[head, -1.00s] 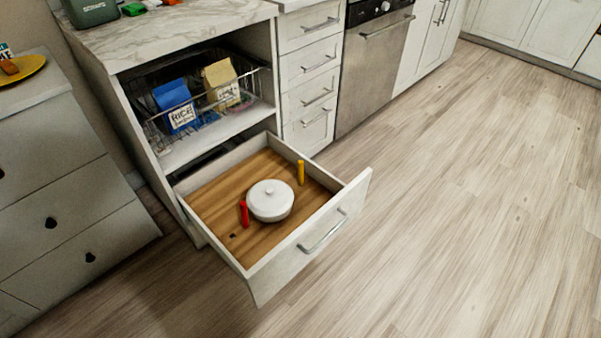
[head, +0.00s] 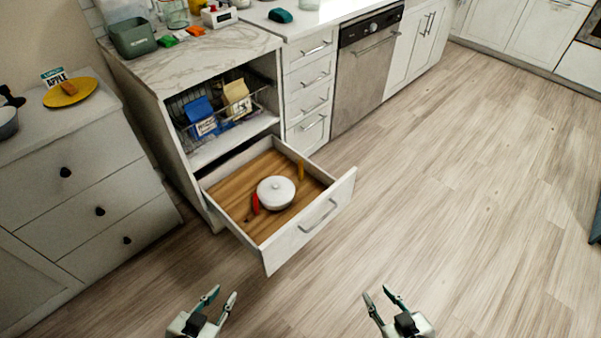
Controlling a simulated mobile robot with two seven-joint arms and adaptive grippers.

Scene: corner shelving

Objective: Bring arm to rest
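My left gripper (head: 218,298) is at the bottom of the head view, left of centre. Its two fingers are apart and nothing is between them. My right gripper (head: 378,297) is at the bottom, right of centre, also with its fingers apart and empty. Both are in front of the pulled-out drawer (head: 318,218) and apart from it. Most of both arms is out of the picture.
The open drawer holds a white lidded pot (head: 276,192), a red item (head: 256,204) and a yellow item (head: 301,170). Above it, a wire basket (head: 256,112) holds blue and tan packages. A grey dresser (head: 85,200) stands left.

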